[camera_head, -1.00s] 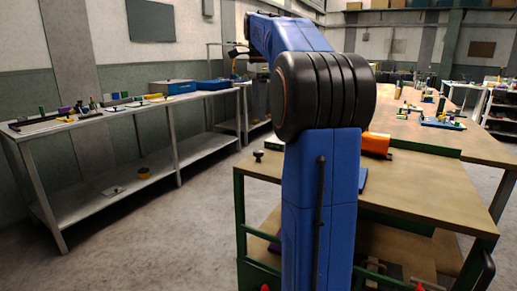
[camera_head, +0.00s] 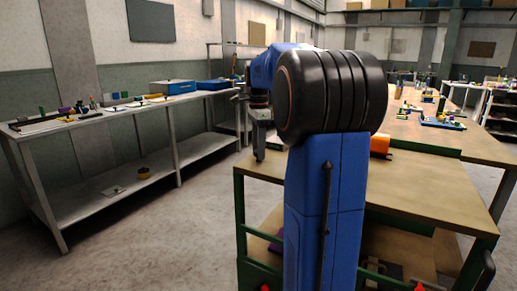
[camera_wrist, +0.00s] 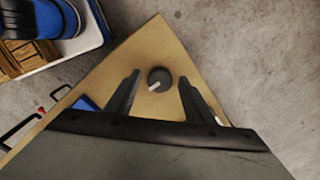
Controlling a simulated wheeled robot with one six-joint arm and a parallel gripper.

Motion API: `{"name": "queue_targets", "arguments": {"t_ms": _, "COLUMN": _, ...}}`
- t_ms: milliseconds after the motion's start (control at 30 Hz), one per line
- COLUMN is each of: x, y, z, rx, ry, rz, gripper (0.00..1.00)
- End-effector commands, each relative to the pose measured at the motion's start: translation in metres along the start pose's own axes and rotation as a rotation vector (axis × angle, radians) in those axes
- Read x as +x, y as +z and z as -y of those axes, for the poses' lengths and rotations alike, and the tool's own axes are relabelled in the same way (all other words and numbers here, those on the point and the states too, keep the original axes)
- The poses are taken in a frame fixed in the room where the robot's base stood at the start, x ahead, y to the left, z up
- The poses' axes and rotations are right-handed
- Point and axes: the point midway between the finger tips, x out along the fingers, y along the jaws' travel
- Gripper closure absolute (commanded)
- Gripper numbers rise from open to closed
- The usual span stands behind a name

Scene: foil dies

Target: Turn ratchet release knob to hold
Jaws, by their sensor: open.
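The knob (camera_wrist: 156,84) is a round dark grey dial with a short white pointer mark. It sits near the corner of the tan tabletop, and in the wrist view its pointer aims down and left. My gripper (camera_wrist: 160,76) is open above the knob, with one dark finger on each side and a visible gap to both in the picture. Whether the fingertips are down at knob height I cannot tell. In the head view my gripper (camera_head: 260,152) points down at the left corner of the workbench (camera_head: 450,187) and hides the knob there.
A blue item (camera_wrist: 86,104) lies on the tabletop left of my gripper in the wrist view. An orange object (camera_head: 380,143) stands on the bench, partly behind my arm. A grey side bench (camera_head: 110,113) with tools runs along the left wall. Open floor lies between.

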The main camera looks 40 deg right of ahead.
Motion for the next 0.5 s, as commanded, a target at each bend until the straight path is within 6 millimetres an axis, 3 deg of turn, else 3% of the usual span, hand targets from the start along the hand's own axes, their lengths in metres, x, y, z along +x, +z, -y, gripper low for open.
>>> {"name": "queue_targets", "arguments": {"t_ms": 267, "x": 0.0012, "y": 0.0, "z": -0.0001, "rx": 0.0, "ry": 0.0, "rz": 0.0, "gripper": 0.52}}
{"name": "queue_targets", "arguments": {"t_ms": 433, "x": 0.0011, "y": 0.0, "z": -0.0001, "rx": 0.0, "ry": 0.0, "rz": 0.0, "gripper": 0.9}}
{"name": "queue_targets", "arguments": {"t_ms": 500, "x": 0.0011, "y": 0.0, "z": -0.0001, "rx": 0.0, "ry": 0.0, "rz": 0.0, "gripper": 0.92}}
